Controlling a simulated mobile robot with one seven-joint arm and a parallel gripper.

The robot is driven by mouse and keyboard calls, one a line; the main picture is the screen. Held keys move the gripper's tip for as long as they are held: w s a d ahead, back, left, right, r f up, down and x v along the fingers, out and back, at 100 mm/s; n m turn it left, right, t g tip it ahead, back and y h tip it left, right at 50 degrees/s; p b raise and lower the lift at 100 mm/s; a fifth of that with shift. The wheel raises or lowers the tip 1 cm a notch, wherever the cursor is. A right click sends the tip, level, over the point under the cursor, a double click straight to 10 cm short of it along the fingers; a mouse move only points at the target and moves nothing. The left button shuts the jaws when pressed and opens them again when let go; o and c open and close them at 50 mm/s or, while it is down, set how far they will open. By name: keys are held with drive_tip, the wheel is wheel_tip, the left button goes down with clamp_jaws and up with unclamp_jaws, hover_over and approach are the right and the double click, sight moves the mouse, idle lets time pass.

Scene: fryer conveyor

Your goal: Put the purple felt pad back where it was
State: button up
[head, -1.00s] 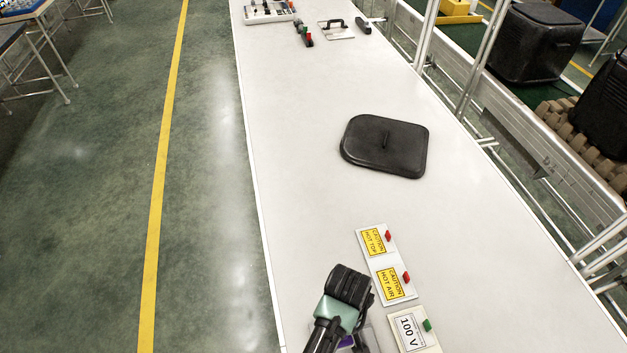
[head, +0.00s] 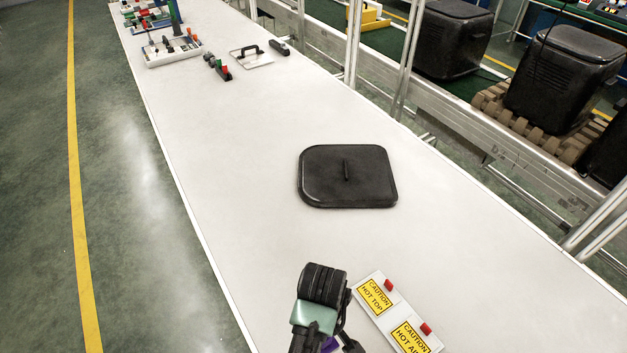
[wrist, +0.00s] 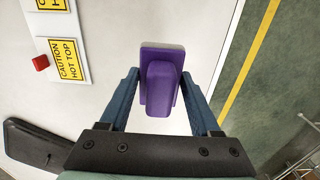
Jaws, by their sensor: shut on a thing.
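The purple felt pad (wrist: 162,85) is between the two blue fingers of my gripper (wrist: 160,78) in the wrist view. It has a flat plate with a raised grip block, and my fingers are shut on the block. In the head view my gripper (head: 325,342) is at the bottom edge over the white table, mostly hidden by my wrist. The pad appears to be above the tabletop, but how high I cannot tell.
A white panel (head: 371,307) with yellow caution labels and red switches lies just right of my gripper. A black lid (head: 347,177) lies farther up the white table (head: 235,165). Small tools and a switch box (head: 172,50) are at the far end. The table's left part is clear.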

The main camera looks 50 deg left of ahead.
drive_tip(key=f, duration=0.4)
drive_tip(key=shift+d, duration=0.2)
drive_tip(key=shift+a+f, duration=0.1)
drive_tip(key=shift+f, duration=2.15)
drive_tip(key=shift+f, duration=0.15)
drive_tip(key=o, duration=1.5)
drive_tip(key=shift+c, duration=0.2)
wheel_tip(320, 180, up, 12)
drive_tip(key=shift+r, duration=0.2)
